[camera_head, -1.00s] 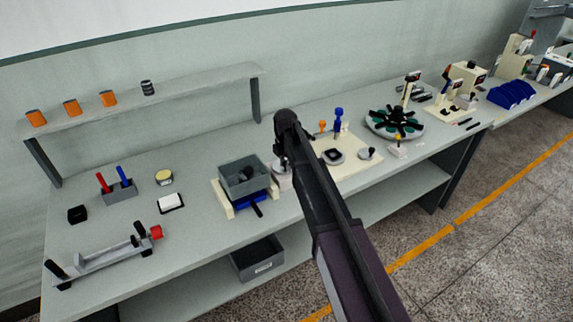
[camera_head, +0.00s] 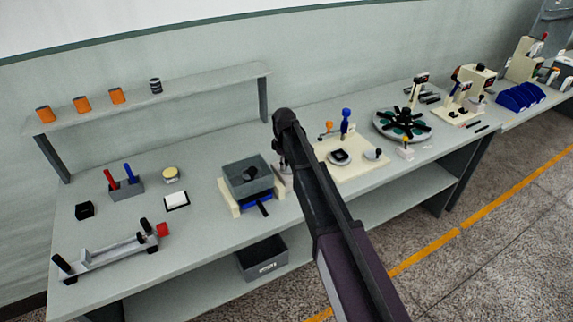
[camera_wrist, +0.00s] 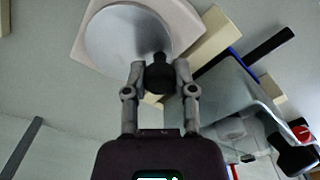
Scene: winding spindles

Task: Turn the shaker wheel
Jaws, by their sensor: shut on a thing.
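The shaker wheel (camera_wrist: 128,38) is a grey disc on a pale square base, at the top of the wrist view. A black round knob (camera_wrist: 160,80) stands at its rim. My gripper (camera_wrist: 160,70) is shut on this knob, one finger on each side. In the head view my gripper (camera_head: 282,160) reaches down over the wheel (camera_head: 285,174), and my arm hides most of it. The grey shaker box (camera_head: 247,182) sits left of the wheel on a cream base with a blue part beneath it.
A cream board (camera_head: 365,158) with handles lies right of my arm, with a round carousel (camera_head: 402,123) beyond. A rack with red and blue handles (camera_head: 127,189) and a black-handled fixture (camera_head: 110,255) stand left. A shelf (camera_head: 195,90) runs behind. Bare bench lies between.

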